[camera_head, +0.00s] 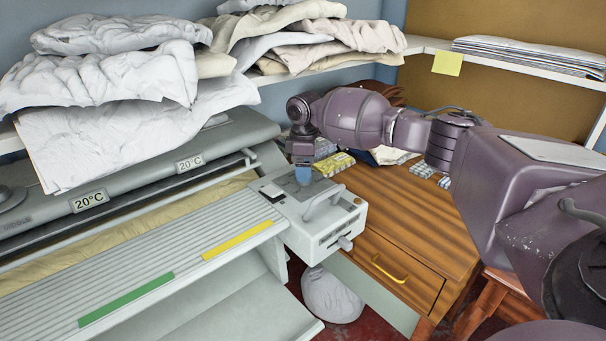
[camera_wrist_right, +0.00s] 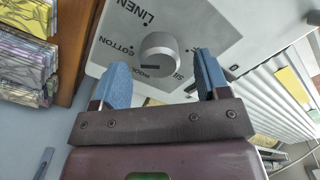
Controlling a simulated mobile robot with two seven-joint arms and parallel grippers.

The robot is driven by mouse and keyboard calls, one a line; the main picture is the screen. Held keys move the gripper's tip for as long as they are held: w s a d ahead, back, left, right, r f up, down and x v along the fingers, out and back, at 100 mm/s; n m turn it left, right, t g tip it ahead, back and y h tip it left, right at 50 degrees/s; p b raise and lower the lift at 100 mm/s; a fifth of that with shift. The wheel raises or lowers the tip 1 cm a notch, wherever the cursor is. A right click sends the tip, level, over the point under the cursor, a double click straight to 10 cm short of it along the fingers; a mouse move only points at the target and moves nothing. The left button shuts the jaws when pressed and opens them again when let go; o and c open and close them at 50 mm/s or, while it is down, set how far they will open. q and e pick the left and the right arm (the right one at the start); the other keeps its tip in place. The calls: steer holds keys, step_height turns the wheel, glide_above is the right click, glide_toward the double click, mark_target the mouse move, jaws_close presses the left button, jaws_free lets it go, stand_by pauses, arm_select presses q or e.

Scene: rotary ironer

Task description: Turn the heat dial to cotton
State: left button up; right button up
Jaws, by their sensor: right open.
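The heat dial (camera_wrist_right: 160,55) is a round silver-grey knob on a grey label panel (camera_wrist_right: 205,35) in the right wrist view. Words around it include LINEN and COTTON, with a partly covered word below the knob. A dark mark shows on the knob's lower left part, near that lower word; its exact setting is hard to read. My right gripper (camera_wrist_right: 163,76) is open, its two blue fingers on either side of the dial's near side, with no clear contact. In the head view my right gripper (camera_head: 303,174) points down over the control box (camera_head: 325,222) and hides the dial.
The ironer's slatted bed (camera_head: 150,245) lies left of the box, with green and yellow strips. A lever handle (camera_head: 322,203) rises beside the dial panel. Small boxes (camera_head: 334,164) sit close behind on the wooden cabinet (camera_head: 410,215). Linen piles (camera_head: 110,110) hang above the roller.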

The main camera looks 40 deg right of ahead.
steer(key=shift+f, duration=0.95)
steer(key=c, duration=0.9)
steer(key=shift+c, duration=0.2)
steer(key=shift+r, duration=0.1)
